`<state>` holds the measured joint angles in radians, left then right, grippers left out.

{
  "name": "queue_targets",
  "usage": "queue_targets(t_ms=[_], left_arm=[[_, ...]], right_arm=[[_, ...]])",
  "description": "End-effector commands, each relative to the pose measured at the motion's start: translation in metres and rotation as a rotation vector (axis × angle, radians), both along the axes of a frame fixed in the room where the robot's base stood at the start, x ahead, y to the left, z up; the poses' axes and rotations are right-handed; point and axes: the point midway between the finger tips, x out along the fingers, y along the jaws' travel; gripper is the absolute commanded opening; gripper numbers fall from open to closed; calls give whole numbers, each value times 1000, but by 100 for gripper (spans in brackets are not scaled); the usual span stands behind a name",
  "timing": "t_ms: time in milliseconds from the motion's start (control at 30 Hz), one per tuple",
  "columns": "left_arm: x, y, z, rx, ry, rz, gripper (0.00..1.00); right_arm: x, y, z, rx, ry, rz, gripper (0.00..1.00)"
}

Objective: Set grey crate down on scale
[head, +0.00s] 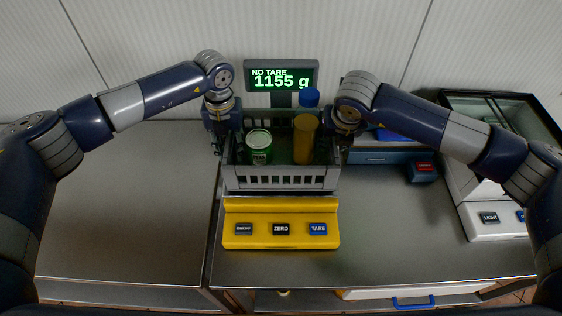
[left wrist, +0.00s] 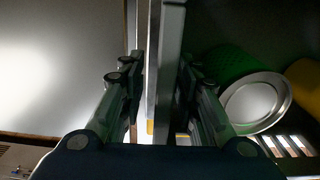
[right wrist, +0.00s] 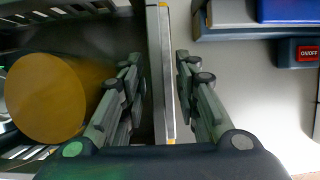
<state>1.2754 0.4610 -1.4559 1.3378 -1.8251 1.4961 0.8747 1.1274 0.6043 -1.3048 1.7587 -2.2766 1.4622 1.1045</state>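The grey crate (head: 281,179) is upright over the yellow scale (head: 281,210) and looks level on it; the contact beneath is hidden. The scale's display (head: 281,77) reads 1155 g. In the crate are a green can (head: 259,147), a yellow-orange container (head: 305,140) and a blue-capped item (head: 309,98).
A blue device (head: 378,156) with a red ON/OFF button (head: 423,168) stands right of the crate. A glass-topped machine (head: 482,215) with a LIGHT button is at the far right. The steel counter (head: 130,210) at left is clear, as is the front right counter.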

Motion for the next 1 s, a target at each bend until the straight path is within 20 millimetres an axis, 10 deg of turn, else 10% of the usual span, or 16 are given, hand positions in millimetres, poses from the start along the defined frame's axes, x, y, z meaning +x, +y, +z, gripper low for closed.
queue_targets(t_ms=[267,1000], left_arm=[[1,-2,8,-4,-3,-2,30],[0,-1,120,-1,0,-1,30]], right_arm=[[-1,1,0,2,1,3,29],[-2,2,4,4,-1,4,29]])
